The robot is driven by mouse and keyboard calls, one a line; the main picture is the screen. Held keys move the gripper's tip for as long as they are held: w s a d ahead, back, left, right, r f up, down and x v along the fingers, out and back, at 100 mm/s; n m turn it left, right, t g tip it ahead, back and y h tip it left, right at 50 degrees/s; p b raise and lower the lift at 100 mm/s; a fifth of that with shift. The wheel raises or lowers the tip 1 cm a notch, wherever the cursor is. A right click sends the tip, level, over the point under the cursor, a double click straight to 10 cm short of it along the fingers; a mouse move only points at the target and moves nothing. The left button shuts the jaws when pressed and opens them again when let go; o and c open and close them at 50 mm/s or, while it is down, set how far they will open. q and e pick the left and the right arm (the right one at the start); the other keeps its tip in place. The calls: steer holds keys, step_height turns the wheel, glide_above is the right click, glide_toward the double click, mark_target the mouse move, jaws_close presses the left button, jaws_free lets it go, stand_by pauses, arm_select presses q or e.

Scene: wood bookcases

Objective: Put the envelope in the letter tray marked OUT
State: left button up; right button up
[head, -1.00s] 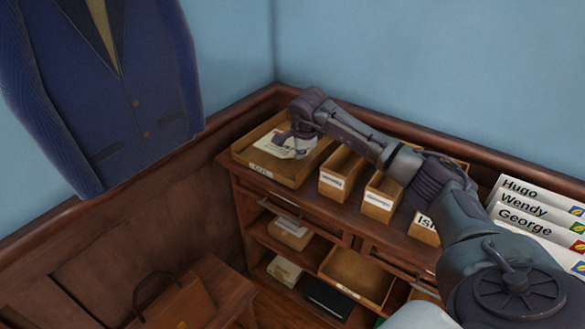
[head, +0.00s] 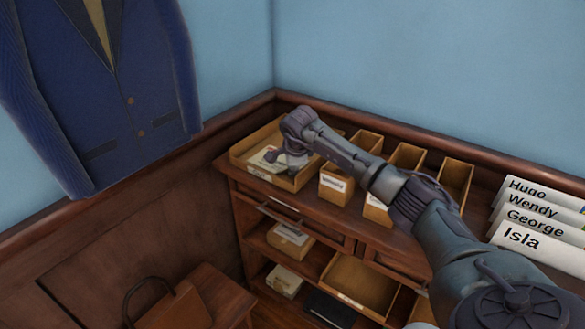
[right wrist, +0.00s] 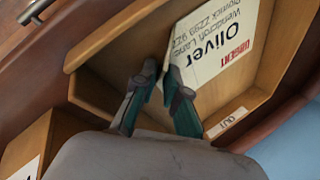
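The white envelope (head: 264,158) lies in the wooden letter tray (head: 281,181) at the far left end of the cabinet top. In the right wrist view the envelope (right wrist: 213,48) reads "Oliver" with a red "URGENT", and the tray wall carries a label OUT (right wrist: 228,122). My right gripper (head: 277,155) is low over the tray; in the right wrist view its fingertips (right wrist: 161,72) have a small gap between them. The envelope is beside one finger, not between the two. Part of the envelope is hidden behind the gripper. My left gripper is not in view.
Several labelled wooden boxes (head: 337,187) stand right of the tray, partly behind my right arm. Name-marked white files (head: 530,239) stand at the right. Blue walls rise behind; a blue jacket (head: 120,95) hangs at left. A brown bag (head: 178,308) sits below.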

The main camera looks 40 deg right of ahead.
steer(key=shift+s+r, duration=0.1)
steer(key=shift+r, duration=0.5)
steer(key=v, duration=1.1)
